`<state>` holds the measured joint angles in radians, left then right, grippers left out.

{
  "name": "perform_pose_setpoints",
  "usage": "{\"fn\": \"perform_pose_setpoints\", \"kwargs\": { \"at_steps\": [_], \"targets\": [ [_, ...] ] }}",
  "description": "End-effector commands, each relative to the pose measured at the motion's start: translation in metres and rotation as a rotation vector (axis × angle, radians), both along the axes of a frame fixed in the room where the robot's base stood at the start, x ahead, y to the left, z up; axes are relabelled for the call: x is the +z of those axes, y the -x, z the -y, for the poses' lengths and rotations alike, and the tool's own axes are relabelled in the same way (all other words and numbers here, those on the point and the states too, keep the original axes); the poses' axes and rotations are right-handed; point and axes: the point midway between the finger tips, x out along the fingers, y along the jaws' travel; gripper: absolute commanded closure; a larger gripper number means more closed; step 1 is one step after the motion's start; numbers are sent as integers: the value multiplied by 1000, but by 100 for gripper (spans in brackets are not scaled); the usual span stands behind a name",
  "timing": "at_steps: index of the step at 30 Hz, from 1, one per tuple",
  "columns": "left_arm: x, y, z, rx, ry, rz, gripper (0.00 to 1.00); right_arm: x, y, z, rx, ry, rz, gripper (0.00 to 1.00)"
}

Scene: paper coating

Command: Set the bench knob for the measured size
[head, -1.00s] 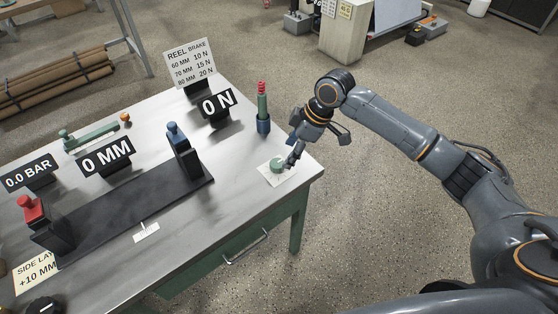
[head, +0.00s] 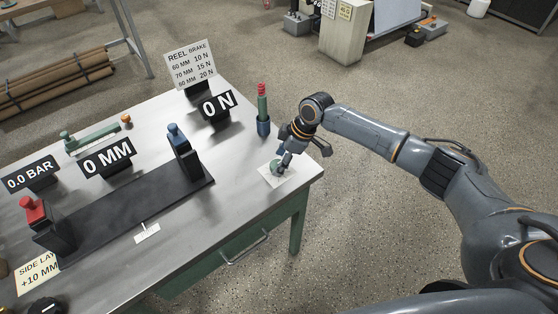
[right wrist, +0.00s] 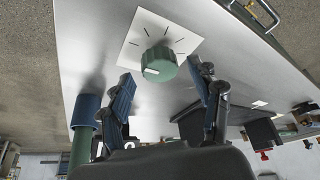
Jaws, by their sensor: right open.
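The green bench knob (head: 275,165) sits on a white dial plate (head: 290,178) at the right end of the bench. In the right wrist view the knob (right wrist: 162,62) shows a white mark on its rim, and the plate has several black tick lines. My right gripper (head: 297,156) is open close to the knob; in the right wrist view its fingers (right wrist: 165,78) stand on either side, apart from it. The display (head: 217,106) reads 0 N. Another display (head: 107,157) reads 0 MM. My left gripper is not in view.
A reel brake card (head: 190,62) lists 60 MM 10 N, 70 MM 15 N and 80 MM 20 N. A red and green tool in a blue holder (head: 264,125) stands behind the knob. A black gauge base (head: 130,205) with red and blue knobs lies left; the front-right bench is clear.

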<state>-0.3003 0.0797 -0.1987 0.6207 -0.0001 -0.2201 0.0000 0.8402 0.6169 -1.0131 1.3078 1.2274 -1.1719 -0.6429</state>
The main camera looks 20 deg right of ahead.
Motion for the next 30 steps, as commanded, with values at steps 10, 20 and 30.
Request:
{"fn": "perform_pose_setpoints", "kwargs": {
  "at_steps": [10, 20, 30],
  "targets": [
    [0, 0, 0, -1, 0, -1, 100, -12, -2, -5, 0, 0, 0, 37],
    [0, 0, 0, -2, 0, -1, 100, -12, -2, -5, 0, 0, 0, 82],
    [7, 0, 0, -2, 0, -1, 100, -10, -1, -5, -28, -1, -2, 91]
  ]
}}
